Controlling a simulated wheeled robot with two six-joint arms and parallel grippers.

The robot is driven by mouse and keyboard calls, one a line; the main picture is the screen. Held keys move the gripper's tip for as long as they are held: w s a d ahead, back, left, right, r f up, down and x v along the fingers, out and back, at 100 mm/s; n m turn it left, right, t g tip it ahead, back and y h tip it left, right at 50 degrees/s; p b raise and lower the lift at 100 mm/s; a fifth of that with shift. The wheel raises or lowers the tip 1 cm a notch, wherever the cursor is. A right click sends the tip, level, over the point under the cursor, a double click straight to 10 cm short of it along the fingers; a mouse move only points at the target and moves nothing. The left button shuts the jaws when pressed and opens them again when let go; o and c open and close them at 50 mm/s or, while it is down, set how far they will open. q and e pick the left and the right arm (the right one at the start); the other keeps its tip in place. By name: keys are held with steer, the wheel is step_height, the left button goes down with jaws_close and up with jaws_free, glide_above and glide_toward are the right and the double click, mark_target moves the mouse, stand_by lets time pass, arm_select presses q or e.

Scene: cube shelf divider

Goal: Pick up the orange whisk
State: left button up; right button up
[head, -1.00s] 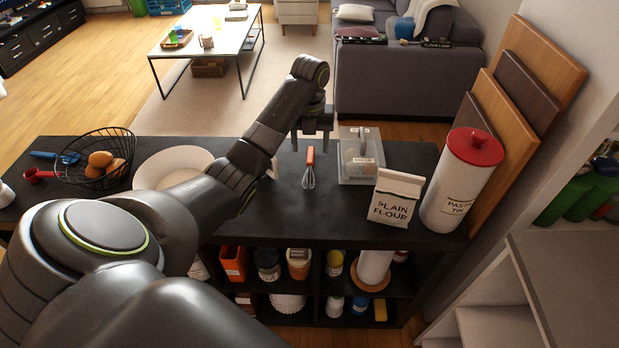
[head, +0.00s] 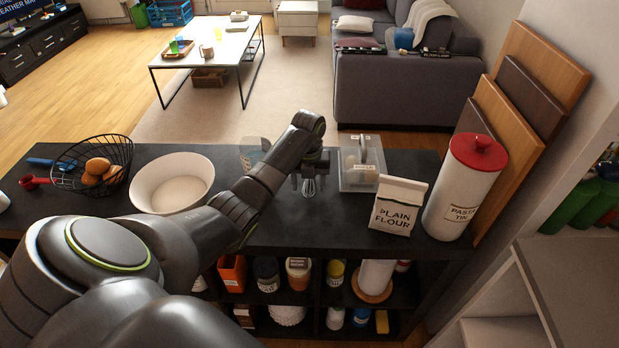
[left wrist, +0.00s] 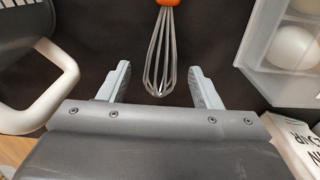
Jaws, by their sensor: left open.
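The orange whisk lies on the dark counter top (head: 350,215). In the head view its wire end (head: 309,188) shows between the fingers of my left gripper (head: 309,181), and the arm hides its handle. In the left wrist view, the orange handle (left wrist: 168,3) is cut off by the top edge and the grey wire loops (left wrist: 160,55) hang down toward the jaws. My left gripper (left wrist: 159,68) is open, with one finger on each side of the wire end and a gap to both. It holds nothing. My right gripper is not in view.
A clear lidded container (head: 361,180) with eggs stands just right of the whisk. A flour bag (head: 398,206) and a red-lidded pasta tin (head: 461,195) stand further right.

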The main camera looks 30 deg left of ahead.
arm_select(q)
steer(key=shift+f, duration=0.35)
steer(key=shift+c, duration=0.5)
steer(key=c, duration=1)
steer(key=shift+r, duration=0.1)
step_height(320, 180, up, 10)
steer(key=shift+f+b, duration=0.1)
steer(key=shift+b, duration=0.2)
